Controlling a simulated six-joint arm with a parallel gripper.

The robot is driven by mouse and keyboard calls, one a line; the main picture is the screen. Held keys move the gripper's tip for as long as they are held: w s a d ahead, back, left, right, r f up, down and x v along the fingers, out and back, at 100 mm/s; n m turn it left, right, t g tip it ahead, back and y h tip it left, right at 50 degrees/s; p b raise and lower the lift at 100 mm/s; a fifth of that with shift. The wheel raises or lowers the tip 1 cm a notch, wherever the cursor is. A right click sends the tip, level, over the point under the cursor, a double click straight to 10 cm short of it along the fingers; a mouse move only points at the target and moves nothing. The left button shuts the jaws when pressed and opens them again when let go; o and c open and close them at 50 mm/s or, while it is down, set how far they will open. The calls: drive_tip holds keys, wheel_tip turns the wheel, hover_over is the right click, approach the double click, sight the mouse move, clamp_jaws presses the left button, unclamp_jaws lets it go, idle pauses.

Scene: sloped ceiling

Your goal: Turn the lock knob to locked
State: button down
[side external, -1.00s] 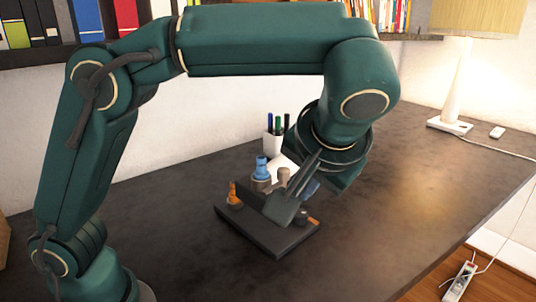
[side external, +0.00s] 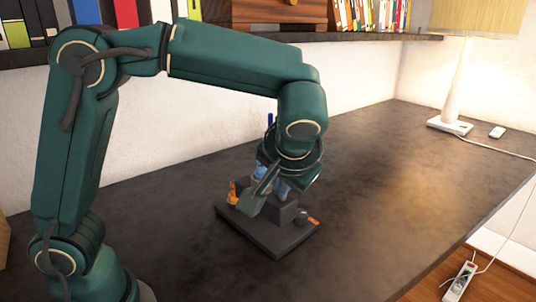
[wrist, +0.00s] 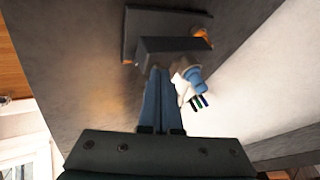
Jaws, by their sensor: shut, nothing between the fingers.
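A dark fixture stands on the desk, with a flat base plate (side external: 262,236) and a raised block (side external: 281,213). An orange part (side external: 232,193) is at the plate's left, and a small dark round part with orange beside it (side external: 307,218) is at its right. A blue knob-like part (wrist: 196,78) shows in the wrist view beside the block (wrist: 172,47). I cannot tell which part is the lock knob.
Colored pens (wrist: 199,102) stand in a white cup (wrist: 179,84) behind the fixture, mostly hidden in the side view. The desk's right side (side external: 410,190) is clear.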

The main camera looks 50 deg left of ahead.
drive_tip(key=shift+s+a+m+t+h, duration=0.2)
drive_tip(key=shift+a+m+t+h, duration=0.1)
drive_tip(key=shift+m, duration=0.4)
drive_tip(key=m, duration=0.1)
drive_tip(key=a+m+t+h, duration=0.1)
drive_tip(key=m, duration=0.1)
drive_tip(key=shift+s+a, duration=0.15)
drive_tip(key=shift+s, duration=0.25)
drive_tip(key=shift+w+a+m+t+h, duration=0.25)
drive_tip(key=shift+a+m+h, duration=0.35)
drive_tip(key=shift+a+m, duration=0.4)
drive_tip(key=shift+w+a+m+t+h, duration=0.1)
drive_tip(key=shift+a+m+t+h, duration=0.4)
drive_tip(key=shift+a, duration=0.8)
drive_tip(key=shift+w+a, duration=0.15)
drive_tip(key=shift+w+d, duration=0.55)
drive_tip(key=shift+d, duration=0.05)
drive_tip(key=shift+s, duration=0.1)
